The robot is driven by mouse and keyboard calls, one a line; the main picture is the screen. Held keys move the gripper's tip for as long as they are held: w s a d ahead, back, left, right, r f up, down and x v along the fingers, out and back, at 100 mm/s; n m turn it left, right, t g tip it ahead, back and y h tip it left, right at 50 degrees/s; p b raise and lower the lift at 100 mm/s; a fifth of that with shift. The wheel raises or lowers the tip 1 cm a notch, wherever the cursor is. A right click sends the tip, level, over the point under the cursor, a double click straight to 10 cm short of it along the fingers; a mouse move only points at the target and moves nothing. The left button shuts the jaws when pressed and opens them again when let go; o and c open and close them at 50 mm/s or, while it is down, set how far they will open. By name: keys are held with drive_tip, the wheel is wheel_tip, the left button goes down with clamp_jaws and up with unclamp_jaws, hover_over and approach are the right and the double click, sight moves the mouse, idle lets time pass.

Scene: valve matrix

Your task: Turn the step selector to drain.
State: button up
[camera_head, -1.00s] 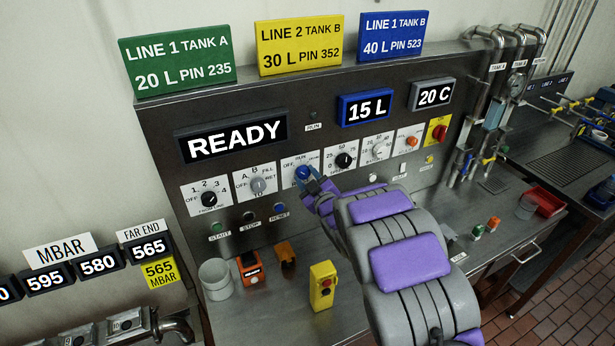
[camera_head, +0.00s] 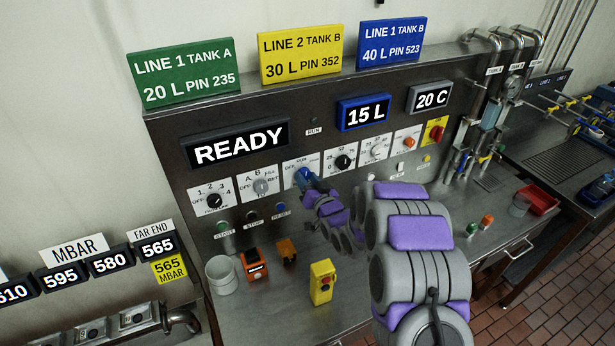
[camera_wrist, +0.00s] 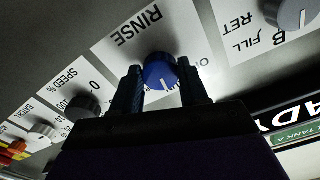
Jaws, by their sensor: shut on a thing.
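A blue knob (camera_head: 303,175) sits on a white dial plate in the control panel's middle row. In the wrist view the blue knob (camera_wrist: 161,72) shows close up, and the picture is upside down. Its plate reads RINSE, with a partly hidden OFF; the word DRAIN is not visible. A white pointer mark on the knob faces the lower edge of the wrist picture. My gripper (camera_wrist: 165,88) is shut on the knob, one dark finger on each side. In the head view my gripper (camera_head: 309,184) reaches the knob from the lower right and partly covers its plate.
A grey knob (camera_head: 261,187) and a black knob (camera_head: 344,162) flank the blue one closely. The display (camera_head: 240,145) reads READY. A yellow box (camera_head: 322,283), an orange device (camera_head: 254,266) and a white cup (camera_head: 221,274) stand on the counter below.

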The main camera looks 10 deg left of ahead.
drive_tip(key=m, duration=0.4)
drive_tip(key=shift+f+m+p, duration=0.1)
drive_tip(key=shift+m+p, duration=0.2)
drive_tip(key=shift+m, duration=1.9)
drive_tip(key=o, duration=1)
drive_tip(key=shift+o, duration=0.3)
drive_tip(key=shift+s, duration=0.1)
